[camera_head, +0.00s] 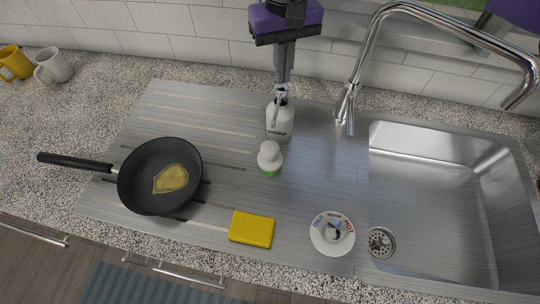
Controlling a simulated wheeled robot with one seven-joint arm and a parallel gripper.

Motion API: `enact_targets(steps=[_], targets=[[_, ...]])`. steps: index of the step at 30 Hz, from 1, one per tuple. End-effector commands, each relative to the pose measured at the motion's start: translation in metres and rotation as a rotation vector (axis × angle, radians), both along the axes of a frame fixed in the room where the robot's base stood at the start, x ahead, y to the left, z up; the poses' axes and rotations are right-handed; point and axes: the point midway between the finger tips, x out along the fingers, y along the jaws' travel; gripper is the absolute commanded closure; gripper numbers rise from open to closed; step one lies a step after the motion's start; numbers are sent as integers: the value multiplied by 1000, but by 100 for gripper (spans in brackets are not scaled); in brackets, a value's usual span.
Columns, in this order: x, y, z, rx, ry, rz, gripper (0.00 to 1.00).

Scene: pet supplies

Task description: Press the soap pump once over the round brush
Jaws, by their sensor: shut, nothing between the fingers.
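The white soap pump bottle (279,124) stands upright on the ribbed steel drainboard, with dark lettering on its front and a nozzle pointing toward the front. The round brush (270,158), with a white knob and a green lower edge, stands just in front of the bottle, below the nozzle in the picture. My gripper (282,82) points down from above with its fingers shut and empty. Its tips are right at the pump head; I cannot tell whether they touch it. The fingers partly hide the top of the pump.
A black pan (135,188) with a yellowish patch lies left, and a yellow sponge (251,229) lies at the front. A round hot/cold dial (332,233), the sink basin (440,180) and a tall faucet (362,60) are to the right. Two mugs (54,67) stand far left.

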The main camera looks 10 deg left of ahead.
Motion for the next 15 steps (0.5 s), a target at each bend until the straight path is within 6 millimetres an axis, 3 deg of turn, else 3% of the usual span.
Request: enact_targets(steps=[15], targets=[[0, 0, 40, -1, 0, 0, 100]])
